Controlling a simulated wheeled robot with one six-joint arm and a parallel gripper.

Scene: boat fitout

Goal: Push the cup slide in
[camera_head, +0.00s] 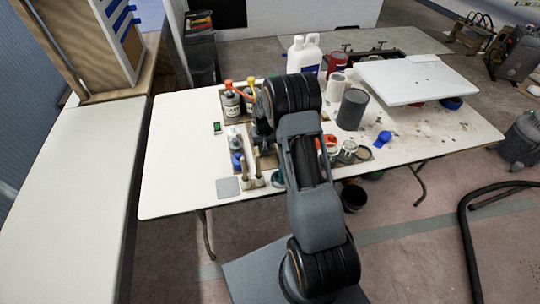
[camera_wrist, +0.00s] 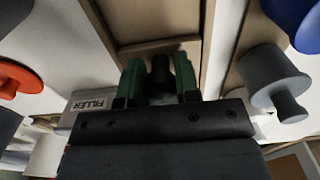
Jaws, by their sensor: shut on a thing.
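In the wrist view my gripper (camera_wrist: 160,82) has its green fingers on both sides of a dark knob (camera_wrist: 160,68) and is shut on it. The knob stands at the near edge of a shallow wooden tray-like part (camera_wrist: 126,48), which I take to be the cup slide. The part's floor looks bare, and its near side is hidden behind the fingers and gripper body. In the head view my arm covers the gripper and most of the wooden part, over the middle of the white table (camera_head: 175,160).
A grey pegged cylinder (camera_wrist: 275,75) and a blue object (camera_wrist: 298,18) stand close on the right in the wrist view; an orange disc (camera_wrist: 15,80) is at left. The head view shows tins (camera_head: 232,104), white bottles (camera_head: 303,57) and a dark cylinder (camera_head: 351,108). The table's left end is clear.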

